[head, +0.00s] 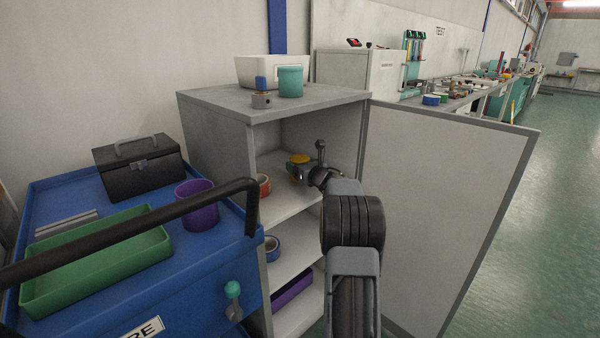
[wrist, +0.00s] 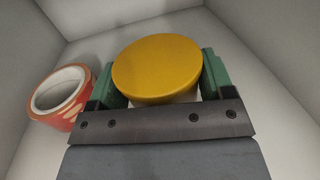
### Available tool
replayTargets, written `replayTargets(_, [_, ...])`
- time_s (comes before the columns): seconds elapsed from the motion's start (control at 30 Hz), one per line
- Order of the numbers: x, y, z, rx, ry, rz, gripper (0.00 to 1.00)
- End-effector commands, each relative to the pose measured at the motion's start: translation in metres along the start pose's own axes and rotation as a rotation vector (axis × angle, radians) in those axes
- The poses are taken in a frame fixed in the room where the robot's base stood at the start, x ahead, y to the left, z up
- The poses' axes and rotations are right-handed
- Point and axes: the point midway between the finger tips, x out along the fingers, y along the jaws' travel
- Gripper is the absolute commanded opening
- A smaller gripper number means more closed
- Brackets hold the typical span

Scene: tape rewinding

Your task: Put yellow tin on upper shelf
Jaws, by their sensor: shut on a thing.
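The yellow tin (wrist: 157,68) has a round yellow lid and a paler side. My gripper (wrist: 160,85) is shut on it, with one green finger pad on each side. In the head view the tin (head: 299,158) is inside the open cabinet, in the upper compartment, in front of my gripper (head: 303,170). The upper shelf (head: 285,207) is a light grey board below it. I cannot tell whether the tin touches the shelf, as its base is mostly hidden.
An orange-red tape roll (wrist: 61,97) lies left of my gripper on the shelf; it also shows in the head view (head: 264,186). A blue roll (head: 271,248) and purple bin (head: 292,288) are lower. The open door (head: 440,200) stands right, a blue cart (head: 190,270) left.

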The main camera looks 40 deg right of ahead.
Motion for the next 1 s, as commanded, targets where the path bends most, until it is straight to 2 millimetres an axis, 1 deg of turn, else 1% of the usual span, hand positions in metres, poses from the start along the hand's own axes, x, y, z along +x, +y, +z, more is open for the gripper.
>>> replayTargets(0.03, [0.0,0.0,-0.01,0.002,-0.001,0.0,0.44])
replayTargets(0.1, [0.0,0.0,-0.016,0.0,-0.001,0.0,0.44])
replayTargets(0.37, [-0.001,0.0,-0.017,-0.001,-0.003,0.0,0.44])
replayTargets(0.57, [-0.001,0.0,-0.021,-0.002,-0.003,0.0,0.44])
replayTargets(0.6, [-0.001,0.0,-0.02,-0.001,-0.001,0.0,0.78])
replayTargets(0.83, [-0.001,0.0,-0.02,0.0,-0.001,-0.001,1.0])
replayTargets(1.0, [-0.001,0.0,-0.02,0.0,-0.001,-0.001,1.0])
